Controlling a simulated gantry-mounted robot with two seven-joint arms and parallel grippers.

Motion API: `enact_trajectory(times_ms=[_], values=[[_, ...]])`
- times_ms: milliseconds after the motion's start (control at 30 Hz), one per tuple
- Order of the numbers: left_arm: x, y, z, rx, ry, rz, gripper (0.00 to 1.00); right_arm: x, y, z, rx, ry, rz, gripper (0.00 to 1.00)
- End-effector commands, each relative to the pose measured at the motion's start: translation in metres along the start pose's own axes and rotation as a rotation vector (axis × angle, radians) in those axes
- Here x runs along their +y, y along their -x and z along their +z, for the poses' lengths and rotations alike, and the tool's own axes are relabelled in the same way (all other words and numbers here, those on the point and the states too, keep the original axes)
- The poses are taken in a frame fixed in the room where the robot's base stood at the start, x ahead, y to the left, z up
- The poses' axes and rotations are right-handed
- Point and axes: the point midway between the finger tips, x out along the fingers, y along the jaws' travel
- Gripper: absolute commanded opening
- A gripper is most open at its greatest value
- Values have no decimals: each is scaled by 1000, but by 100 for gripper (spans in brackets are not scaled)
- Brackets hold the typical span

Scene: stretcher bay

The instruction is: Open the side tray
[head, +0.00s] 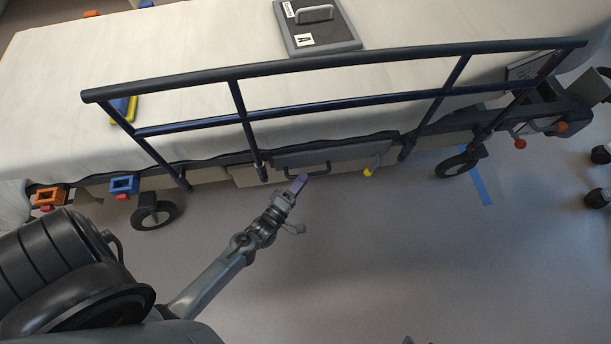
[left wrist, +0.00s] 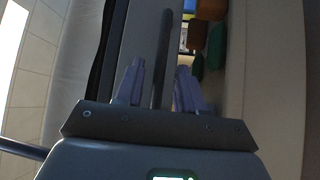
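The side tray's grey front (head: 335,153) is set in the stretcher's side below the rail. Its dark bar handle (head: 312,173) is at its lower left. My left gripper (head: 299,184) is at this handle. In the left wrist view the fingers (left wrist: 160,88) are apart, with the dark handle bar (left wrist: 163,50) running between them and no clear grip on it. A gap beside the bar shows coloured items (left wrist: 197,40); how far the tray stands open is unclear. A purple tip (head: 407,340) at the bottom edge seems to be my right gripper; the rest is out of view.
The blue side rail (head: 330,64) runs above the tray. Wheels (head: 155,214) stand below the stretcher. A grey board (head: 325,40) and a blue-yellow object (head: 124,108) lie on the sheet. The floor in front is clear.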

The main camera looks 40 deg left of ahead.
Motion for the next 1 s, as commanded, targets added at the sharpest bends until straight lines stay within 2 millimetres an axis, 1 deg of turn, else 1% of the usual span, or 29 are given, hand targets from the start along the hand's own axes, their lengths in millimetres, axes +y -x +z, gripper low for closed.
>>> enact_trajectory(times_ms=[33, 100, 233, 400, 633, 867, 900, 1000], values=[[-2, -7, 0, 0, 0, 2, 39, 0, -5, 2, 0, 0, 0, 43], [-2, -15, 0, 0, 0, 2, 39, 0, -8, 2, 0, 0, 0, 43], [-1, -24, 0, 0, -1, 0, 39, 0, -10, 3, 0, 0, 0, 43], [0, -29, 0, 0, 0, 0, 39, 0, -11, 4, 0, 0, 0, 43], [0, -29, 0, 0, 0, -1, 39, 1, -11, 4, -1, 5, 4, 43], [0, -29, 0, 0, 0, -1, 3, 2, -11, 4, -1, 8, 7, 43], [0, -29, 0, 0, 0, -1, 0, 2, -11, 4, -1, 8, 7, 43], [0, -29, 0, 0, 0, -1, 0, 2, -11, 4, -1, 8, 6, 43]])
